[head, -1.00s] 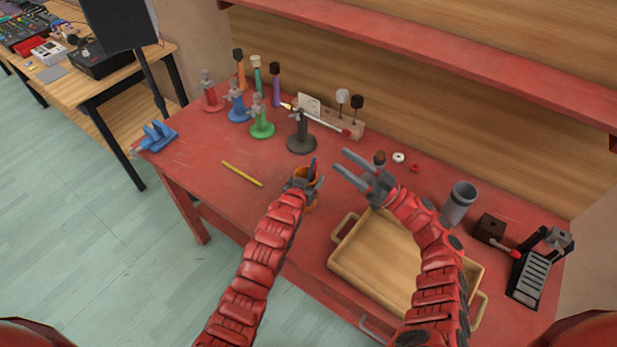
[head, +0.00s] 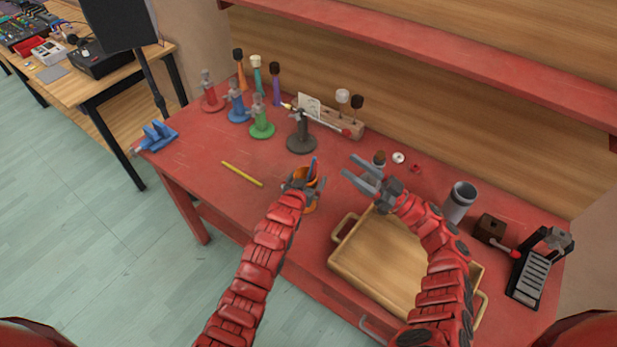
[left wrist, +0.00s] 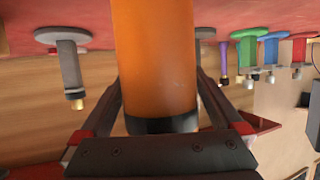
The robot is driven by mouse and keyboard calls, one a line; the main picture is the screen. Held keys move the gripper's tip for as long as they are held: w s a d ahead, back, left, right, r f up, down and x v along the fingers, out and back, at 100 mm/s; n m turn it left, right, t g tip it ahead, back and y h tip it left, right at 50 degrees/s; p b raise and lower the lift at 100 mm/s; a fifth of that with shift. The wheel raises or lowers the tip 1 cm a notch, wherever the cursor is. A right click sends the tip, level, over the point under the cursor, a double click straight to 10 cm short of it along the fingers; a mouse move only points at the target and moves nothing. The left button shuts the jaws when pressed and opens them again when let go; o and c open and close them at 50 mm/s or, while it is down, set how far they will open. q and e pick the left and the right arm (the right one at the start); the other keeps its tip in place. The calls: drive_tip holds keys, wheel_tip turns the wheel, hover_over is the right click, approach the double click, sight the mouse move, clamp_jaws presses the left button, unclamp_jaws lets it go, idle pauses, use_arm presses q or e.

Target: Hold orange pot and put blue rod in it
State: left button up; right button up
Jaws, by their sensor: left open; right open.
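The orange pot (head: 311,181) stands on the red table, partly hidden by my left gripper. In the left wrist view the pot (left wrist: 155,55) fills the space between the fingers. My left gripper (head: 301,178) is open, with one finger on each side of the pot; I cannot tell whether they touch it. The blue rod (head: 313,166) sticks up from the pot's mouth, slightly tilted, its lower end hidden. My right gripper (head: 350,165) is open and empty, to the right of the pot and apart from the rod.
A yellow stick (head: 242,174) lies left of the pot. A dark grey stand (head: 300,137) is behind it, with coloured stands farther back left. A wooden tray (head: 345,258) lies at the front right. A grey cup (head: 459,203) stands beyond the right arm.

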use_arm(q)
drive_tip(key=v, duration=1.1)
drive_tip(key=shift+s, duration=0.3)
